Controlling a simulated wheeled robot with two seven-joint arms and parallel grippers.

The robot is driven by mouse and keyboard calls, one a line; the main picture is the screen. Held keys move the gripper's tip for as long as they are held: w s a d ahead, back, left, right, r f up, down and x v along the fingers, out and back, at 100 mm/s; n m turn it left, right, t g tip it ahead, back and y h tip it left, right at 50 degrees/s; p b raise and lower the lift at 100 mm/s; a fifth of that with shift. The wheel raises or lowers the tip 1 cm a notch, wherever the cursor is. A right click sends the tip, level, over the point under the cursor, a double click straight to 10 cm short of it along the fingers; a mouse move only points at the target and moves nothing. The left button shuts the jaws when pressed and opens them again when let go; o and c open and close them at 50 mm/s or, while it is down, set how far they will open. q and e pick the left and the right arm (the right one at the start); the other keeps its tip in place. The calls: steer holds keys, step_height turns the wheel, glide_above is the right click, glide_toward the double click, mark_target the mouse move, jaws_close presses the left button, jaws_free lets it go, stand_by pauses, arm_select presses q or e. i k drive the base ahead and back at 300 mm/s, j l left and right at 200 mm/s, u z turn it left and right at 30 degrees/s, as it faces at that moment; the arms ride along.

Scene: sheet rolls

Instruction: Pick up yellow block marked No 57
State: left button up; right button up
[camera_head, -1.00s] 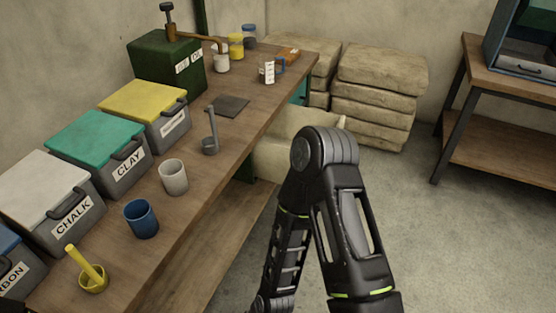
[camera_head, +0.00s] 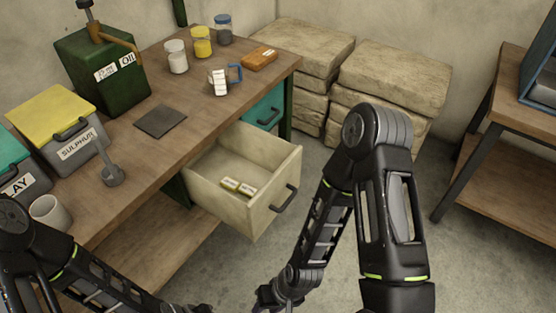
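Two small yellowish blocks with pale labels lie inside the open cream drawer (camera_head: 262,210), near its front: a left block (camera_head: 229,184) and a right block (camera_head: 246,189). Their markings are too small to read, so I cannot tell which is No 57. My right gripper (camera_head: 270,299) is low at the bottom edge, below and apart from the drawer, mostly cut off. My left gripper (camera_head: 188,309) just shows at the bottom edge, left of the right one. Neither set of fingers is clear, and neither gripper touches the blocks.
The drawer juts from the wooden workbench (camera_head: 190,115), its handle (camera_head: 284,199) facing right. Stacked sacks (camera_head: 385,80) are behind. Open floor lies right of my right arm.

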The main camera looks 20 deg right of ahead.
mark_target(231, 184)
steer(key=i+l, duration=0.1)
steer(key=l, duration=0.45)
steer(key=i+l, duration=0.1)
steer(key=l, duration=0.45)
steer(key=i+l, duration=0.1)
steer(key=l, duration=0.45)
steer(key=i+l, duration=0.1)
steer(key=l, duration=0.45)
steer(key=i+l, duration=0.1)
steer(key=l, duration=0.45)
